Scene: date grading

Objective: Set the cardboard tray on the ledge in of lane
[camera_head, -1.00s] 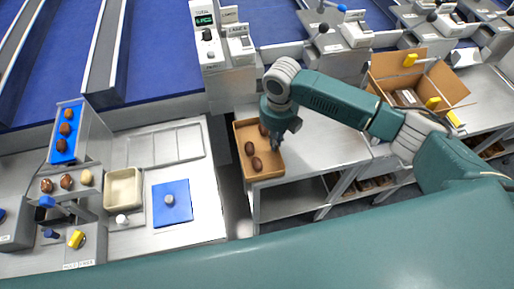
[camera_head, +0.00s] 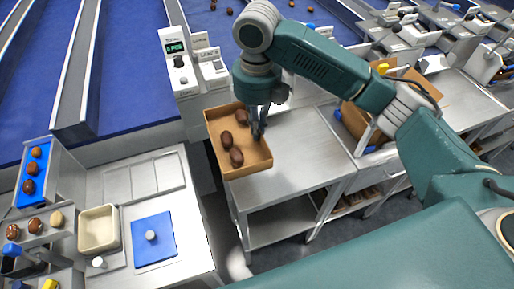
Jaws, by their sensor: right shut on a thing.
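The cardboard tray (camera_head: 250,171) is a shallow brown open box with several dark dates (camera_head: 236,157) lying in it. It appears at the back left corner of the steel table (camera_head: 300,150), partly past its left edge. I cannot tell for sure whether it is clear of the top. My right gripper (camera_head: 258,132) points down at the tray's right wall and is shut on it; the arm hides part of the tray's back right. A lane unit (camera_head: 180,72) with a green count display stands just behind the tray. My left gripper is not in view.
A blue pad with a knob (camera_head: 153,239) and a cream bin (camera_head: 98,229) are on the left bench. A dark gap separates that bench from the steel table. An open cardboard box (camera_head: 355,121) stands at right, partly behind my arm. Blue lanes run behind.

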